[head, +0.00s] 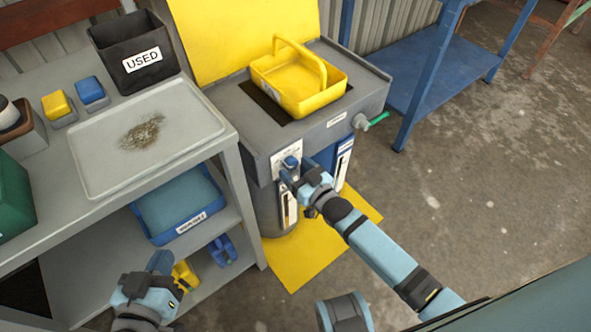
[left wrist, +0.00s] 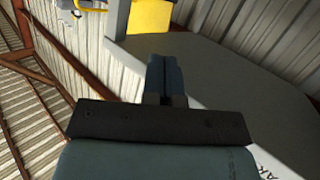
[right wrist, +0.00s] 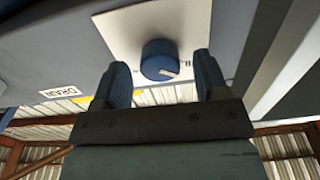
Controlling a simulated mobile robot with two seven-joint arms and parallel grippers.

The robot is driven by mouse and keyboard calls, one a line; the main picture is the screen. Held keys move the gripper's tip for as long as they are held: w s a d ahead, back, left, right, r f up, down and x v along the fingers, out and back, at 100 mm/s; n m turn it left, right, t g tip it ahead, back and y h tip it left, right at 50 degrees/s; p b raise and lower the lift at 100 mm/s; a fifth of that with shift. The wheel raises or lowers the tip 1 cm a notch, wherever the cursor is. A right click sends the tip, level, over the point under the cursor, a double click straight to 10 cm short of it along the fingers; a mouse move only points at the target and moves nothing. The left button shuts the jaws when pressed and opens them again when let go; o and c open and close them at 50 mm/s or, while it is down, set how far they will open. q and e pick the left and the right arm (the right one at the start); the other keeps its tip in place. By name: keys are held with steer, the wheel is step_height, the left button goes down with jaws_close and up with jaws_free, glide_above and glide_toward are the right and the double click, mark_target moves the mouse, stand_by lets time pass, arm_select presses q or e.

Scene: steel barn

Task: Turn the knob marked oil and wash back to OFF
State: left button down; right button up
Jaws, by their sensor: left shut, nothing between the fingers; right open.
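The blue round knob (right wrist: 159,60) sits on a pale plate (right wrist: 125,28) in the right wrist view, its light pointer mark toward the lower right. Its lettering is mostly hidden. In the head view the knob (head: 291,162) is on the front of the grey wash unit (head: 262,135). My right gripper (right wrist: 162,74) is open, with one finger on each side of the knob; I cannot tell whether they touch it. It also shows in the head view (head: 298,176). My left gripper (head: 160,262) is shut and empty, low before the bench; its closed fingers show in the left wrist view (left wrist: 167,78).
A yellow basket (head: 328,98) stands on the wash unit. A green-handled tap (head: 372,121) sticks out at its right corner. The grey bench (head: 75,205) at left holds a tray (head: 190,120) and a bin marked USED (head: 128,50).

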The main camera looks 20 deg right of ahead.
arm_select(q)
steer(key=shift+w+d+r, duration=0.1)
steer(key=shift+r, duration=0.2)
arm_select(e)
steer(key=shift+w+a, duration=0.1)
steer(key=shift+w, duration=0.2)
steer(key=c, duration=0.9)
arm_select(q)
steer(key=shift+s+f, duration=0.25)
steer(key=shift+f, duration=0.2)
